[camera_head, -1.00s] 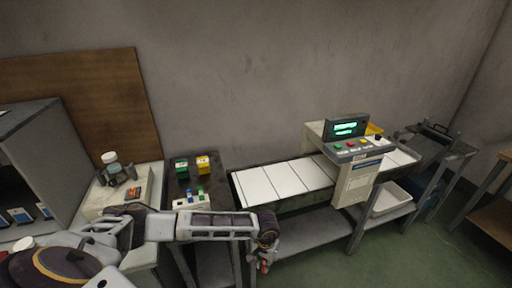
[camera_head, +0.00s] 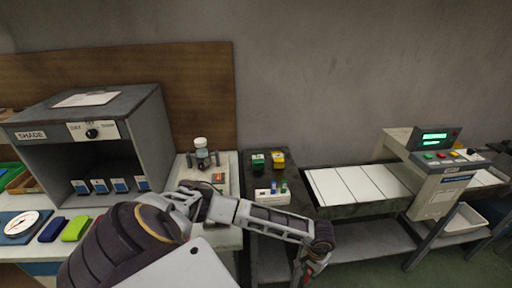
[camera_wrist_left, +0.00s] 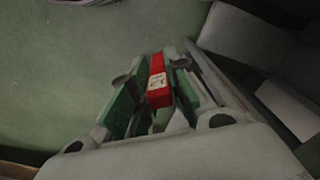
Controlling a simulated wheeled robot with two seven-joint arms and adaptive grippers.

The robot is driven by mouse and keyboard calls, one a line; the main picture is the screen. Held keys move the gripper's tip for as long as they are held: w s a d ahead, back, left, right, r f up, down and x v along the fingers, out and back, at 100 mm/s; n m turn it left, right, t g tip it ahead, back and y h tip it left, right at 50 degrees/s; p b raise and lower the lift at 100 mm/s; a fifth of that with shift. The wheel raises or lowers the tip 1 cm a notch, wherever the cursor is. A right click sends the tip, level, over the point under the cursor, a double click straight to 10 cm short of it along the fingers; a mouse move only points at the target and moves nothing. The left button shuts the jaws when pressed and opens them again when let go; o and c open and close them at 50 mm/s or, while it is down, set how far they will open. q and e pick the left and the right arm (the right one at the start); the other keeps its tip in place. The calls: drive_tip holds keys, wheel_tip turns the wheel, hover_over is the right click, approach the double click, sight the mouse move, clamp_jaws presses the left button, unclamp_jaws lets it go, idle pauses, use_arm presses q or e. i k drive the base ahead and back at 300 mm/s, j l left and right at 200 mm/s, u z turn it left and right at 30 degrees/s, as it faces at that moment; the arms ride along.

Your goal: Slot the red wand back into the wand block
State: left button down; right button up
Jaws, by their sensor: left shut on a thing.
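The red wand (camera_wrist_left: 157,82) sits between the fingers of my left gripper (camera_wrist_left: 153,98), with a pale label on its near end. In the head view my left gripper (camera_head: 313,268) hangs low beyond the arm's dark wrist, in front of the conveyor's left end; a bit of red shows there. The white wand block (camera_head: 265,198) is on the dark table, with blue and green pieces standing in it. My left gripper is below and right of the block, apart from it. My right gripper is out of view.
Green (camera_head: 258,162) and yellow (camera_head: 278,159) boxes stand behind the block. A white-slatted conveyor (camera_head: 345,187) with a control console (camera_head: 437,158) is at right. A grey shade cabinet (camera_head: 150,130) and a capped jar (camera_head: 201,146) are left. Green floor lies below the gripper.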

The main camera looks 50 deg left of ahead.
sight(263, 197)
drive_tip(key=k+j+z, duration=0.35)
drive_tip(key=k+j, duration=0.35)
drive_tip(key=j, duration=0.15)
